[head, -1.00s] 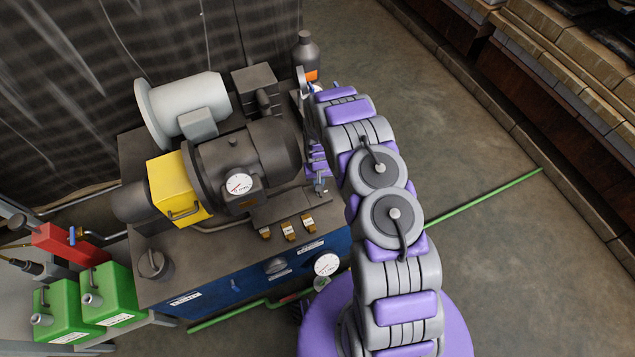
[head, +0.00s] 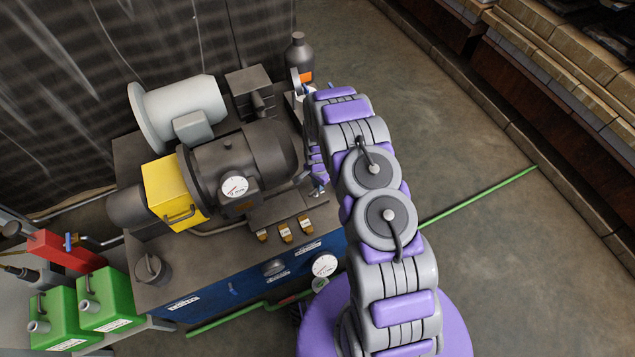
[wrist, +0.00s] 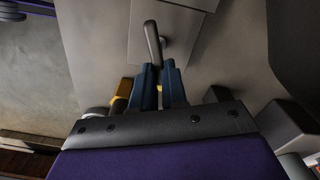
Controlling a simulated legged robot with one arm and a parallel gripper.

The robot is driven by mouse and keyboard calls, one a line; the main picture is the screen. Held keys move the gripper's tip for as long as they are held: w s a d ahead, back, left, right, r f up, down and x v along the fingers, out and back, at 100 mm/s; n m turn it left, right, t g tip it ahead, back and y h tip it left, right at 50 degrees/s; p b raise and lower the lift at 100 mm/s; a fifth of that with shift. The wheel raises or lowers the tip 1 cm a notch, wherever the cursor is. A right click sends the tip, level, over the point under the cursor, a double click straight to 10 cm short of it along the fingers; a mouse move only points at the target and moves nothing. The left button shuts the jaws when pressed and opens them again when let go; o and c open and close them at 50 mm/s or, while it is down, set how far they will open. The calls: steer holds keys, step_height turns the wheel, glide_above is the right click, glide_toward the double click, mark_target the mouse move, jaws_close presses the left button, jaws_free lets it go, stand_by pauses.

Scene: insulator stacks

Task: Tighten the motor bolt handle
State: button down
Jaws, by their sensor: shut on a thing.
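The bolt handle (wrist: 153,42) is a grey lever on a flat metal plate (wrist: 182,22) in the wrist view. My gripper (wrist: 157,72) has two dark blue fingers shut on the lower end of this lever; its upper end sticks out beyond the fingertips. In the head view my gripper (head: 318,188) is beside the right end of the dark motor (head: 240,160), low over the machine's top. My arm partly covers it there, and the handle is hard to make out.
A yellow box (head: 172,190), a light grey motor (head: 185,108) and a gauge (head: 234,187) crowd the machine top. Several small brass-coloured parts (head: 285,233) sit near its front edge. A dark bottle (head: 299,58) stands behind. Open floor (head: 440,150) lies to the right.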

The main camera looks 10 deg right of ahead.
steer(key=shift+s+d+m, duration=0.1)
steer(key=shift+s+m, duration=0.1)
steer(key=shift+m, duration=2)
steer(key=c, duration=1.2)
jaws_free()
steer(key=shift+o, duration=0.2)
steer(key=shift+r, duration=0.1)
step_height(320, 180, up, 17)
steer(key=p, duration=0.3)
steer(key=shift+r, duration=0.15)
